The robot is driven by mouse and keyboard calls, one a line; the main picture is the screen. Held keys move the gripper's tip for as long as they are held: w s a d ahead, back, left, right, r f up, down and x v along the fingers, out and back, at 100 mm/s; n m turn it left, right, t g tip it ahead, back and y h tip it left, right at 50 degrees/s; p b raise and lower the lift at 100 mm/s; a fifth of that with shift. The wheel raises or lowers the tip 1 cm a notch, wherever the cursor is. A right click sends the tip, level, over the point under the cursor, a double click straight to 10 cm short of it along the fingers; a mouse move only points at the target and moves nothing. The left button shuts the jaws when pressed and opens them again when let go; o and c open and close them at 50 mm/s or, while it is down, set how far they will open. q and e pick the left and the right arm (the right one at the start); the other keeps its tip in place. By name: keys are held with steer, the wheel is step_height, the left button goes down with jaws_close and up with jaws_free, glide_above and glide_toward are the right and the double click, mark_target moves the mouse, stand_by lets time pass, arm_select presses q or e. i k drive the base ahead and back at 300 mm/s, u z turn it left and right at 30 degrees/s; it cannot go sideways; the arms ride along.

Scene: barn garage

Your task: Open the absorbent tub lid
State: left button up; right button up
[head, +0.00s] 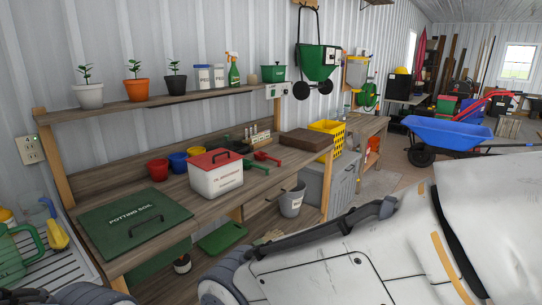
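The absorbent tub (216,183) is a white box with red lettering on its front, standing on the wooden workbench near its middle. Its red lid (212,160) lies flat on top and looks closed, with a dark handle across it. Neither gripper's fingers show. White and grey links of my own body fill the lower right of the head view, and dark parts show at the bottom left edge. Nothing of mine touches the tub in this view.
A green potting soil lid (135,220) covers the bench's left end. Red, blue and yellow pots (178,162) stand behind the tub, and red and green trowels (266,158) lie right of it. A shelf (160,101) with plants runs above.

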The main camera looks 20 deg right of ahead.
mark_target(208, 161)
steer(key=z, duration=0.7)
steer(key=i, duration=1.15)
steer(key=u, duration=0.75)
steer(key=i, duration=0.65)
steer(key=u, duration=0.8)
